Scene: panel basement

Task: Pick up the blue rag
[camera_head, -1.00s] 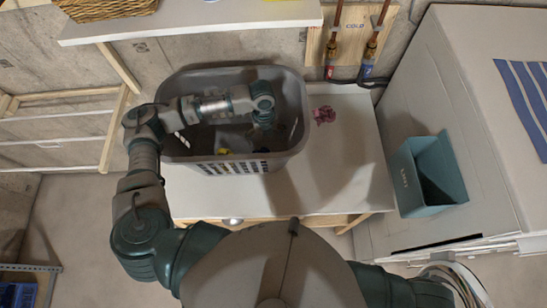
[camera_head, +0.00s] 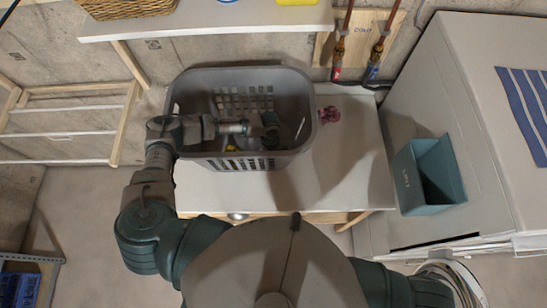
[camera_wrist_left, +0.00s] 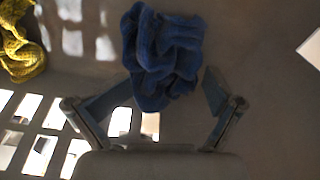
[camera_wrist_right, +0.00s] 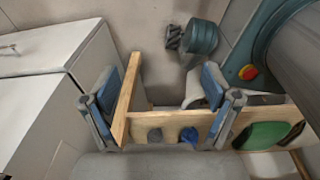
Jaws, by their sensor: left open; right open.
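The blue rag (camera_wrist_left: 163,55) lies crumpled on the grey floor of the basket in the left wrist view. My left gripper (camera_wrist_left: 167,92) is open; the rag's lower end reaches between its two fingers. I cannot tell whether they touch it. In the head view my left arm reaches down into the grey laundry basket (camera_head: 190,85), and the rag cannot be made out there. My right gripper (camera_wrist_right: 160,85) is open and empty, with wooden framing behind it in the right wrist view.
A yellow cloth (camera_wrist_left: 20,45) lies in the basket, left of the rag. A shelf (camera_head: 215,20) overhangs behind. A teal bin (camera_head: 428,175) hangs on the white appliance (camera_head: 470,120).

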